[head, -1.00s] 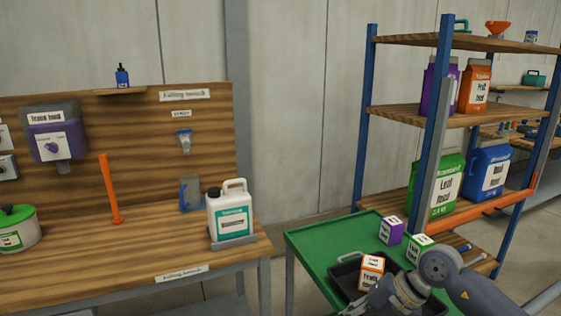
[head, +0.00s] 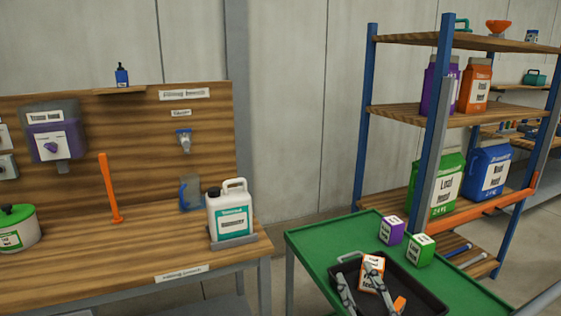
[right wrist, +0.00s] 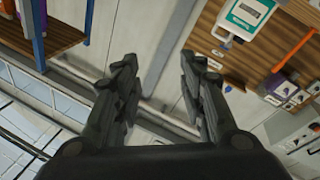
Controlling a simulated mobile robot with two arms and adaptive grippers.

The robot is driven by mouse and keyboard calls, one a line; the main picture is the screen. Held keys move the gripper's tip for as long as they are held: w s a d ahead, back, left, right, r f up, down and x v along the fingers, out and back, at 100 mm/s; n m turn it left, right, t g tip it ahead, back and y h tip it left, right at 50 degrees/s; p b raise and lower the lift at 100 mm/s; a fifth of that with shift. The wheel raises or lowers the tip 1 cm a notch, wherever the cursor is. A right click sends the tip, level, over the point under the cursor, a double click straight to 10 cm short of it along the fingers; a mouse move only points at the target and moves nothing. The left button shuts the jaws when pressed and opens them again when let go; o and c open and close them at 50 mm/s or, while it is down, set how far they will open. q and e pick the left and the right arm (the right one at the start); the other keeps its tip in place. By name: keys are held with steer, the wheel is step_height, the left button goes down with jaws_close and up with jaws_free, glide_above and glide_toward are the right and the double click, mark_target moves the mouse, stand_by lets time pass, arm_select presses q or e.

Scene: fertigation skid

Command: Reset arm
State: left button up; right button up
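My right gripper (head: 362,292) shows at the bottom of the head view, with only its dark fingers in the frame. They overlap the black tray and an orange-and-white carton (head: 372,268) in the picture. In the right wrist view the two fingers of the right gripper (right wrist: 160,80) stand well apart with nothing between them. My left gripper is in neither view.
The black tray (head: 440,302) lies on a green-topped table (head: 312,243). A purple carton (head: 391,231) and a green carton (head: 420,250) stand by its far edge. A blue-post shelf (head: 412,197) is behind, at right. The wooden bench (head: 75,253) is at left.

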steer(key=s+d+f+m+g+h, duration=0.2)
steer(key=s+f+g, duration=0.15)
steer(key=f, duration=0.25)
steer(key=s+d+f+m+g+h, duration=0.1)
steer(key=s+d+f+m+g, duration=0.1)
steer(key=s+f, duration=0.3)
steer(key=s+d+f+m+g+h, duration=0.1)
steer(key=s+d+f+g+h, duration=0.15)
steer(key=f, duration=0.45)
steer(key=s+a+f+g+y, duration=0.1)
steer(key=s+f+g, duration=0.3)
steer(key=s, duration=0.4)
steer(key=s+a+f+g+y, duration=0.1)
steer(key=s+f+g, duration=0.35)
steer(key=s, duration=0.45)
step_height(320, 180, down, 26)
steer(key=s, duration=0.1)
steer(key=s+d+f+g, duration=0.2)
steer(key=s+d+f, duration=0.1)
steer(key=s+f, duration=1.3)
steer(key=shift+s+d+f, duration=0.2)
steer(key=shift+s+f, duration=0.1)
steer(key=shift+s, duration=0.4)
